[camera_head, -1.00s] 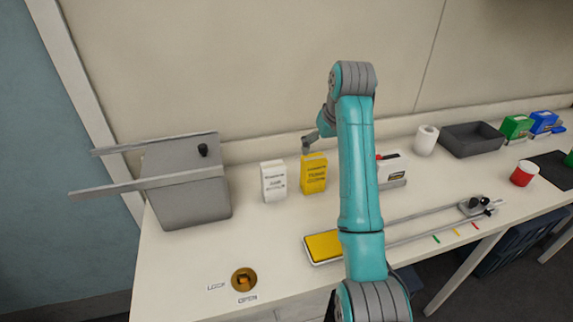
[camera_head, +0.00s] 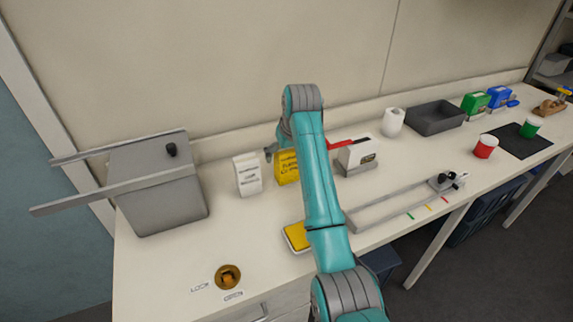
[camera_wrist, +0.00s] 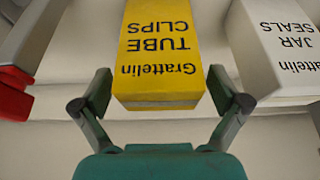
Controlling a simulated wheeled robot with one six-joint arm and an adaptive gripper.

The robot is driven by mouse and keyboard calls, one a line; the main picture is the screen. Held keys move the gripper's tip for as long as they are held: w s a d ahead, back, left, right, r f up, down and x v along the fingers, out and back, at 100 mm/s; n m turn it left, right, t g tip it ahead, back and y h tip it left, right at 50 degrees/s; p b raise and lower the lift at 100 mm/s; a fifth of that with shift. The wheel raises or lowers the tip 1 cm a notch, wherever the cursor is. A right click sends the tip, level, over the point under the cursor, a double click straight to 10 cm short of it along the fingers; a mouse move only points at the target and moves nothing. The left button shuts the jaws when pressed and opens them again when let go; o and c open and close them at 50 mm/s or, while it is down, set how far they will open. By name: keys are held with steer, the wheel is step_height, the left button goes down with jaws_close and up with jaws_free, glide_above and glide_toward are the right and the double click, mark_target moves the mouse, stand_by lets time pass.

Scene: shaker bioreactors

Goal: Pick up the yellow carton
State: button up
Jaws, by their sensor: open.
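The yellow carton (camera_head: 287,168) stands upright on the bench, partly hidden behind my arm in the head view. In the wrist view the yellow carton (camera_wrist: 160,50) shows upside down with the words "Grattelin TUBE CLIPS". My gripper (camera_wrist: 160,88) is open, with one finger on each side of the carton's near end. Gaps show between the fingers and the carton, and nothing is held. In the head view my gripper (camera_head: 270,152) is mostly hidden, with a small part at the carton's upper left.
A white "JAR SEALS" carton (camera_head: 247,175) stands close left of the yellow one. A grey box with rails (camera_head: 160,185) stands at left. A yellow pad (camera_head: 296,236) lies in front.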

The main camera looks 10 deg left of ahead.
steer(key=shift+w+a+f, duration=0.1)
steer(key=shift+w+f, duration=0.05)
steer(key=shift+f, duration=0.25)
steer(key=c, duration=1.3)
